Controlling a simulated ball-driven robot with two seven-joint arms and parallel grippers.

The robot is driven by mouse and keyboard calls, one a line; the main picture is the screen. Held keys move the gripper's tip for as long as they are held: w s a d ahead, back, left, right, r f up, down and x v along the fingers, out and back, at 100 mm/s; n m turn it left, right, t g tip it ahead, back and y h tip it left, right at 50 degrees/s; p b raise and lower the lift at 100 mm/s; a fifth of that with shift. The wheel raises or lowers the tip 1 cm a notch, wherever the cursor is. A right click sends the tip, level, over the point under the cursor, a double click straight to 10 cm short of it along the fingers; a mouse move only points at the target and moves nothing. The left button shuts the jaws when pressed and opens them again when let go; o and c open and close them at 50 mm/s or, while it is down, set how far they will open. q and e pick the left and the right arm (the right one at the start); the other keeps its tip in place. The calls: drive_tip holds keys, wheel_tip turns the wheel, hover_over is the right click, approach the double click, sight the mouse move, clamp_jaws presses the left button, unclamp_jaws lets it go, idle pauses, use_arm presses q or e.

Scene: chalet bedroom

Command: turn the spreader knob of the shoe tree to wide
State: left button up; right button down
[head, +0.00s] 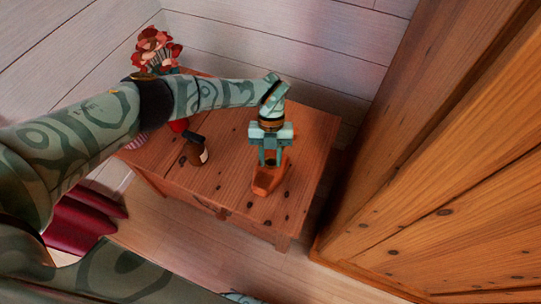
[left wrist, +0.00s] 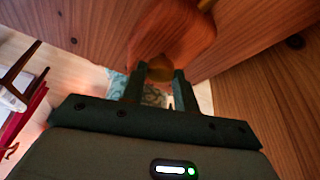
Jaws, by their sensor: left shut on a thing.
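The shoe tree (head: 268,181) is an orange-brown wooden form on the small wooden table, near its front edge. It also shows in the left wrist view (left wrist: 172,32), at the top. Its round brass-coloured knob (left wrist: 178,73) sits between my fingertips in that view. My left gripper (head: 269,161) points down at the shoe tree in the head view and is shut on the knob, its fingers (left wrist: 160,76) on either side. The knob's setting cannot be read, and the gripper hides it in the head view. My right gripper is not in view.
A big wooden cabinet (head: 440,180) stands close on the right. Dark red furniture (head: 80,222) is at lower left.

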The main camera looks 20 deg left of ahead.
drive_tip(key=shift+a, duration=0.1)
use_arm(q)
drive_tip(key=o, duration=1)
drive_tip(key=shift+c, duration=0.2)
drive_tip(key=p+v, duration=0.3)
drive_tip(key=v, duration=1.3)
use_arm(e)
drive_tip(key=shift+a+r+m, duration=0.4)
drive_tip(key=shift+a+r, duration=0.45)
use_arm(q)
drive_tip(key=shift+w+r, duration=0.1)
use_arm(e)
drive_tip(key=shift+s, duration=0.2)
